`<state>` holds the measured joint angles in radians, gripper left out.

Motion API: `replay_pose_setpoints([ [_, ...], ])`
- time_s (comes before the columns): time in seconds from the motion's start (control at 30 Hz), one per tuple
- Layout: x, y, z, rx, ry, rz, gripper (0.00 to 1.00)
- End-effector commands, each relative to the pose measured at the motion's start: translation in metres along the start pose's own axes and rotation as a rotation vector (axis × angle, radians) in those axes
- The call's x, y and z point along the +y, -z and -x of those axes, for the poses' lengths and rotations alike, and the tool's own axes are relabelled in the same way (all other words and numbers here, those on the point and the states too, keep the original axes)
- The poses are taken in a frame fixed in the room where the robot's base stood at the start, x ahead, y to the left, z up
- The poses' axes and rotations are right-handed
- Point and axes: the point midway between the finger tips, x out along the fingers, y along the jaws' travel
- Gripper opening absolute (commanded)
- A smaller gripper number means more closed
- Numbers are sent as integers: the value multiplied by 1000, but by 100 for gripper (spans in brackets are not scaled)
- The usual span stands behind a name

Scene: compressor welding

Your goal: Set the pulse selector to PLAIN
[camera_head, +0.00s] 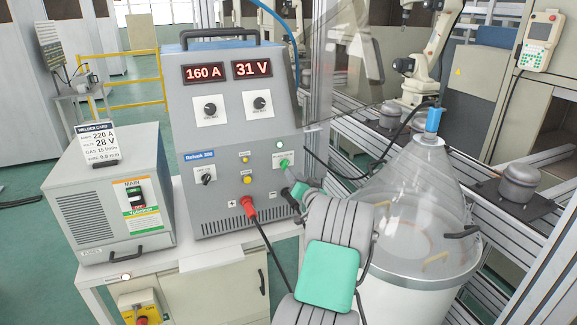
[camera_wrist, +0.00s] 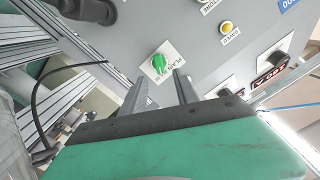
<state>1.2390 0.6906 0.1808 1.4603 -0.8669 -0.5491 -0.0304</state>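The pulse selector (camera_head: 284,163) is a green knob on a white label plate at the right side of the grey welder panel. It also shows in the wrist view as a green knob (camera_wrist: 158,64), with lettering on its plate that seems to include PLAIN. The direction the knob points is too small to tell surely. My gripper (camera_head: 293,190) is just in front of and below the selector in the head view. In the wrist view my gripper (camera_wrist: 160,82) has its two fingers apart, with the knob beyond the gap. No grip on the knob shows.
The panel also carries a black knob (camera_head: 206,176), a yellow button (camera_head: 247,179) and a red cable plug (camera_head: 248,205) left of my gripper. A clear-domed drum (camera_head: 418,200) stands close at the right.

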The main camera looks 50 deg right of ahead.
Motion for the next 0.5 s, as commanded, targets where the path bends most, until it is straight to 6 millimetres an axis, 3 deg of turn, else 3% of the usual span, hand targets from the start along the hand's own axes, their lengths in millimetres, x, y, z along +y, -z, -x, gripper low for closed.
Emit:
replay_pose_setpoints([
  [0.3,1,4,-52,7,-1,-1,36],
  [0.5,2,2,-74,5,-2,-1,36],
])
